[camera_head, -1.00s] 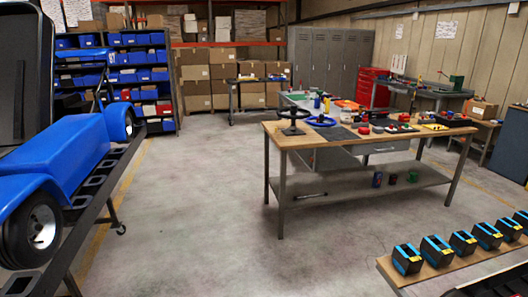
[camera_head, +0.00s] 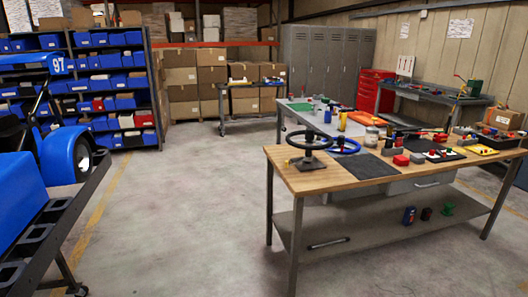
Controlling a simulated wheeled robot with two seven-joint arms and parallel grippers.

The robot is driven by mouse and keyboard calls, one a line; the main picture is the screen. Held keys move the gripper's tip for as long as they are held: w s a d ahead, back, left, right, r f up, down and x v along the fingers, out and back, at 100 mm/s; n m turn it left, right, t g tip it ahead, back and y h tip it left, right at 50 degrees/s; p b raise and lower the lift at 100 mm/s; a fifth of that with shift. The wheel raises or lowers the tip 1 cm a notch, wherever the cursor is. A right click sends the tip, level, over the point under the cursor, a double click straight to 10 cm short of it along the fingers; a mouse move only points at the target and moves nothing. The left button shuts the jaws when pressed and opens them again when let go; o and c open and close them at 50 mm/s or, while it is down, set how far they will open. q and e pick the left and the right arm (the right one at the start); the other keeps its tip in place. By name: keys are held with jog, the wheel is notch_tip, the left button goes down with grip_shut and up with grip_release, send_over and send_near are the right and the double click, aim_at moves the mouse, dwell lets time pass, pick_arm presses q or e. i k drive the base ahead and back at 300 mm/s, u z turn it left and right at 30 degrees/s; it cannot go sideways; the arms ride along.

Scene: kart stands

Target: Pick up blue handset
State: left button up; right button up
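I cannot pick out a handset for certain. A small blue object (camera_head: 409,215) stands on the lower shelf of the wooden-topped workbench (camera_head: 320,181); it is too small to tell what it is. A blue ring-shaped steering wheel (camera_head: 345,146) lies on the bench top beside a black steering wheel on a stand (camera_head: 309,151). Neither of my grippers is in view.
A blue kart (camera_head: 68,157) on a dark stand (camera_head: 42,235) is at the left. Blue-bin shelving (camera_head: 101,90), grey lockers (camera_head: 330,65) and a red tool cabinet (camera_head: 375,90) stand at the back. The concrete floor (camera_head: 180,220) between kart and bench is clear.

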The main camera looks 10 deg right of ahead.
aim_at(411, 210)
jog(key=i, duration=1.4)
jog(key=z, duration=1.9)
jog(key=i, duration=0.95)
jog(key=u, duration=0.05)
